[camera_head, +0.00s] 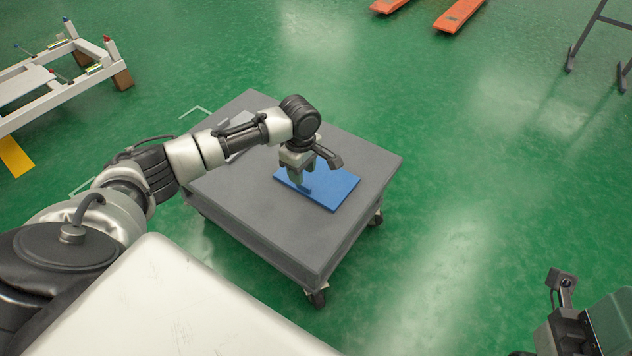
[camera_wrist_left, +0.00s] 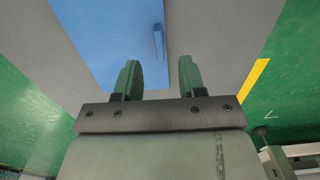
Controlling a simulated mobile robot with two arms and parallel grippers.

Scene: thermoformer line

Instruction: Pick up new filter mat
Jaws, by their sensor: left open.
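The filter mat (camera_head: 335,192) is a flat blue rectangle lying on a grey wheeled cart (camera_head: 270,235). In the left wrist view the blue mat (camera_wrist_left: 105,35) fills the upper left and has a small raised blue tab (camera_wrist_left: 158,42). My left gripper (camera_head: 303,184) points down over the left part of the mat and partly hides it. Its two fingers are apart with nothing between them in the left wrist view (camera_wrist_left: 160,80); the tab lies just beyond the fingertips. Part of my right wrist shows at the lower right of the head view, with its fingers not clear.
A lighter grey flat piece (camera_head: 238,150) lies on the cart behind my left arm. A white frame (camera_head: 60,80) stands at the far left, orange forks (camera_head: 458,14) at the top and a dark stand (camera_head: 590,45) at the upper right. Green floor around the cart is clear.

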